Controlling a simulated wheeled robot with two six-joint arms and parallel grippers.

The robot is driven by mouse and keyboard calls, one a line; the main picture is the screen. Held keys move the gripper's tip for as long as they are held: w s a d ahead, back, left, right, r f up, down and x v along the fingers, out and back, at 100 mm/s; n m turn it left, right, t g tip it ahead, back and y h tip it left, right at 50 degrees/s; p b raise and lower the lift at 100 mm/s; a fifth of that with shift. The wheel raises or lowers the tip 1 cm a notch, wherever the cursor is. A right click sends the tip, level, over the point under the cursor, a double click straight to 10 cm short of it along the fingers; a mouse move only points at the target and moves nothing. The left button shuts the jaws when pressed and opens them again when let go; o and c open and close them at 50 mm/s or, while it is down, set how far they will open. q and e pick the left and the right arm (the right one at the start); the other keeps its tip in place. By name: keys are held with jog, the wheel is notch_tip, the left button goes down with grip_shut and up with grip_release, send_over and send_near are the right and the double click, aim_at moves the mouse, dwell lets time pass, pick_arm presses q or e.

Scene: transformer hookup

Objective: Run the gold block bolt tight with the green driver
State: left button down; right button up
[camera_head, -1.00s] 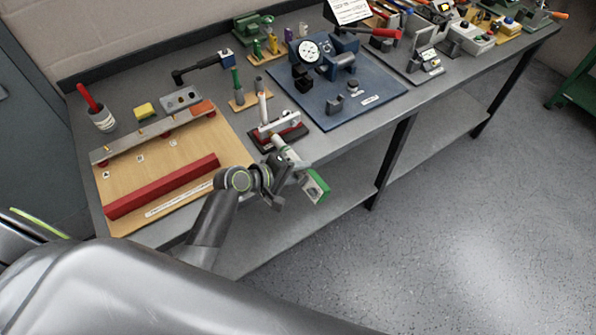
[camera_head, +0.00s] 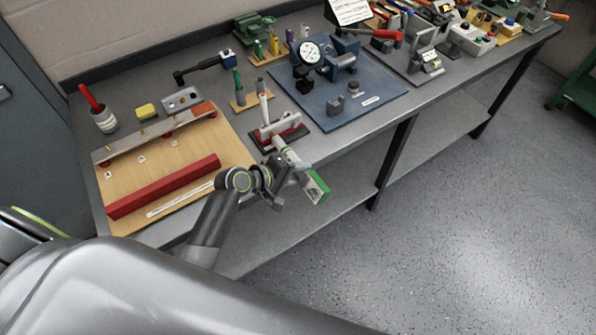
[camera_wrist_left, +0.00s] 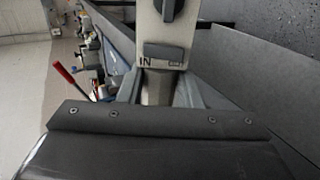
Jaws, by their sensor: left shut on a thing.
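My left gripper (camera_head: 279,172) is shut on the green driver, a pale grey tool with a green end (camera_head: 317,187). The green end sticks out past the front edge of the bench, and the grey body slants up and left from it. In the left wrist view the driver's grey body (camera_wrist_left: 164,30) shows close up, with a dark knob and an "IN" mark. The driver's tip cannot be made out. My right gripper is not in view.
A red and black base (camera_head: 290,137) with a pale upright rod stands just behind the driver. A red bar (camera_head: 165,187) lies along the front of the wooden board (camera_head: 195,150). A blue plate (camera_head: 330,115) with a dial gauge is to the right. A cup (camera_head: 104,121) stands far left.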

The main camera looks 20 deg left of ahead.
pick_arm(q)
jog(key=shift+w+a, duration=0.55)
jog(key=shift+a, duration=0.1)
jog(key=shift+w+a+r+p, duration=0.1)
jog(key=shift+w+a+p, duration=0.2)
jog(key=shift+a+p, duration=0.15)
dwell(2.7)
jog(key=shift+d, duration=0.15)
jog(key=shift+s+d+p, duration=0.5)
jog(key=shift+s+d, duration=0.05)
jog(key=shift+s+d+p, duration=0.6)
jog(key=shift+s+d, duration=0.25)
jog(key=shift+d, duration=0.3)
jog(key=shift+a, duration=0.1)
